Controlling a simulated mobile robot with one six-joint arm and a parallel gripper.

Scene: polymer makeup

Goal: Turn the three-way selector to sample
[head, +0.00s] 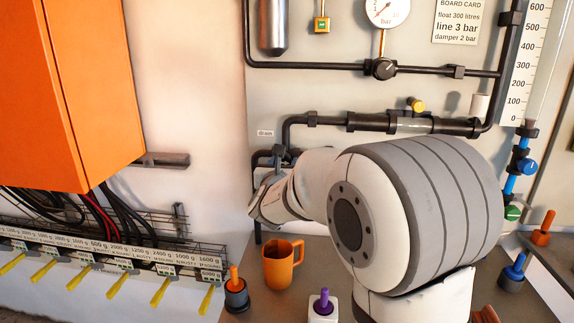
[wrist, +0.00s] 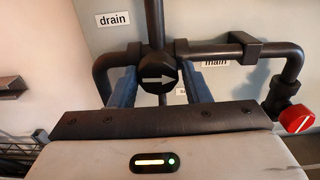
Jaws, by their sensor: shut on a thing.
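The three-way selector (wrist: 158,72) is a round black knob with a pale arrow, set in black pipework. In the wrist view its arrow points right, toward the side of the "main" label (wrist: 214,61). The "drain" label (wrist: 114,19) is at the upper left. A third label (wrist: 181,92) below the knob is mostly hidden and cannot be read in full. My gripper (wrist: 160,84) has its two dark blue fingers on either side of the knob, shut on it. In the head view my gripper (head: 268,197) is at the pipework below the drain label, and my arm hides much of it.
A red valve knob (wrist: 298,119) is at the right of the wrist view. In the head view, an orange mug (head: 279,266) and a white block with a purple plug (head: 323,306) stand below my arm. An orange cabinet (head: 80,90) is at the left.

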